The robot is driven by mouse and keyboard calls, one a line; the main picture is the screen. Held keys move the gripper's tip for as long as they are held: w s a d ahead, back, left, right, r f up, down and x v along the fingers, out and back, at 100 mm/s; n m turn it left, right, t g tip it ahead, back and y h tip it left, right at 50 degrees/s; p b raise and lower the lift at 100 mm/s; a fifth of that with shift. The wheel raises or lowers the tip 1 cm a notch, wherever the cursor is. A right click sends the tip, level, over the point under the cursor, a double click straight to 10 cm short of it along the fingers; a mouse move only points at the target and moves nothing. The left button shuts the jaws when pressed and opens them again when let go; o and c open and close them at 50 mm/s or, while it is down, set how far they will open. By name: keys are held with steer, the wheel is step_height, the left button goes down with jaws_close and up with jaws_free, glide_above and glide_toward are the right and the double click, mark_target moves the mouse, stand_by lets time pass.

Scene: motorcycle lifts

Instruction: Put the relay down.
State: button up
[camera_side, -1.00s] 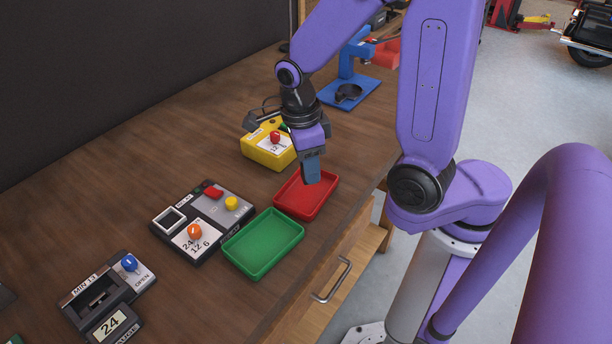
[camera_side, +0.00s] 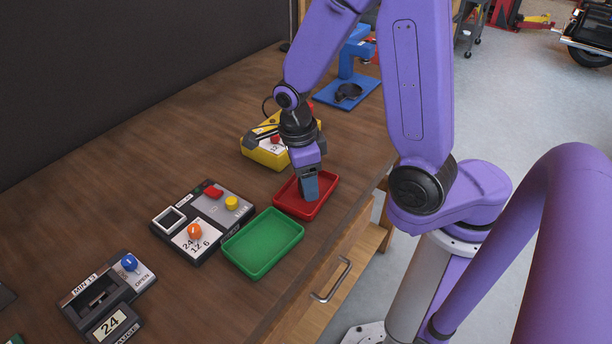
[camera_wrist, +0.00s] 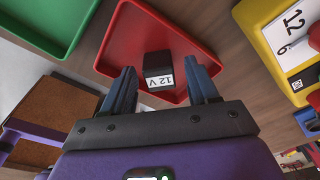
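The relay (camera_wrist: 157,65) is a small black block with a white "12 V" label. In the wrist view it is at the red tray (camera_wrist: 125,35), between my fingertips with a gap on each side. My gripper (camera_wrist: 160,72) is open around it, not visibly touching it. In the side view my gripper (camera_side: 309,195) points down into the red tray (camera_side: 327,198), fingertips close to its floor. The relay is hidden behind the fingers there.
A green tray (camera_side: 262,244) lies beside the red one. A grey tester (camera_side: 203,220) with orange, red and yellow controls is to the left. A yellow device (camera_side: 262,155) stands close behind my gripper. A black gauge unit (camera_side: 106,296) sits at front left.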

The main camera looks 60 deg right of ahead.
mark_target(300, 183)
steer(key=shift+r, duration=0.1)
step_height(300, 183, up, 11)
steer(key=w+a+n, duration=0.2)
steer(key=w+n, duration=0.1)
steer(key=n, duration=0.8)
steer(key=s+d+f+n, duration=0.1)
steer(key=s+d+n, duration=0.1)
steer(key=s+n, duration=0.6)
steer(key=s+d+f+n+t+y, duration=0.1)
steer(key=s+d+n, duration=0.2)
steer(key=s+n, duration=0.5)
steer(key=shift+s+n, duration=0.2)
steer(key=shift+n, duration=5.6)
